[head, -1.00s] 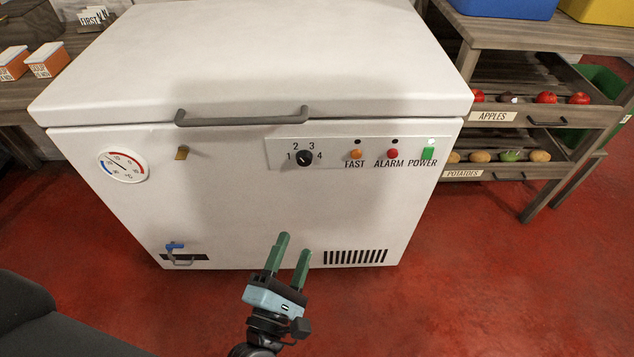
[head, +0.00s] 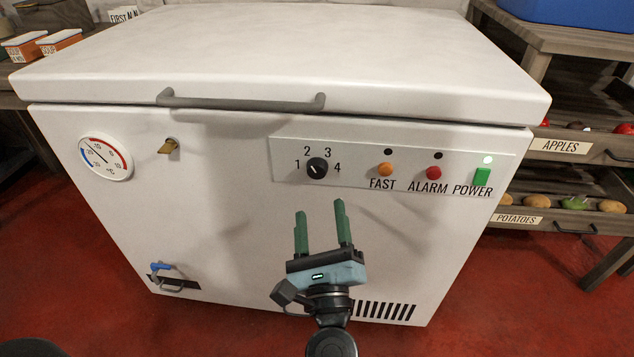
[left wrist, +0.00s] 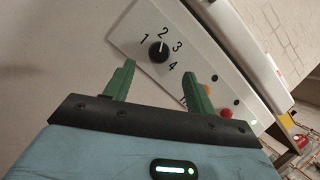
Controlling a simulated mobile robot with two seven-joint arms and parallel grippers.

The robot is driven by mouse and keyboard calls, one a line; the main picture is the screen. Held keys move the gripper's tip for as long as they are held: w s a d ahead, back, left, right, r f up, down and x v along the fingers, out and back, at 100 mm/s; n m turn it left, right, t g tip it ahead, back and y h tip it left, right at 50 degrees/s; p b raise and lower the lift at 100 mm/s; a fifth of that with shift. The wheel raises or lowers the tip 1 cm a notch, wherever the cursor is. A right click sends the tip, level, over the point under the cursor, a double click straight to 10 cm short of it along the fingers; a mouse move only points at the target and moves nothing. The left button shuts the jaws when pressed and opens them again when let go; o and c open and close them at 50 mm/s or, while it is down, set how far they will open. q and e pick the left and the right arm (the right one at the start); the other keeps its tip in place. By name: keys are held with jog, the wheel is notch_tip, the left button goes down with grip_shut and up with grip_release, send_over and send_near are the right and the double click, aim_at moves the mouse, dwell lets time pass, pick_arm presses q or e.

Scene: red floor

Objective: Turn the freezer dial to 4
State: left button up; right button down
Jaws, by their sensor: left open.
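The white chest freezer (head: 240,240) fills the middle of the head view. Its black dial (head: 317,167) sits on a light panel with the numbers 1 to 4 around it. The dial also shows in the left wrist view (left wrist: 159,51), just beyond the fingertips. Its pale mark seems to point near 2, but it is too small to be sure. My left gripper (head: 320,207) is open and empty, with green fingers pointing up just below the dial in the picture. In the left wrist view its fingers (left wrist: 161,68) are spread on either side below the dial, not touching it.
Right of the dial are an orange FAST button (head: 385,169), a red ALARM button (head: 433,173) and a green POWER switch (head: 482,177). The lid handle (head: 240,103) juts out above. A wooden produce shelf (head: 560,145) stands to the right. Red floor is clear at lower right.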

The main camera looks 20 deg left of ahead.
aim_at(316, 172)
pick_arm(q)
jog(key=x, duration=0.6)
jog(key=shift+w+r, duration=0.1)
jog(key=shift+w, duration=0.05)
jog(key=shift+w+a+r, duration=0.15)
jog(key=shift+w+a, duration=0.15)
jog(key=shift+w, duration=0.3)
pick_arm(e)
jog(key=shift+s+d+f, duration=0.1)
jog(key=shift+s+f, duration=0.05)
jog(key=shift+s, duration=0.35)
jog(key=shift+w, duration=0.15)
pick_arm(q)
jog(key=shift+c, duration=0.5)
jog(key=c, duration=0.9)
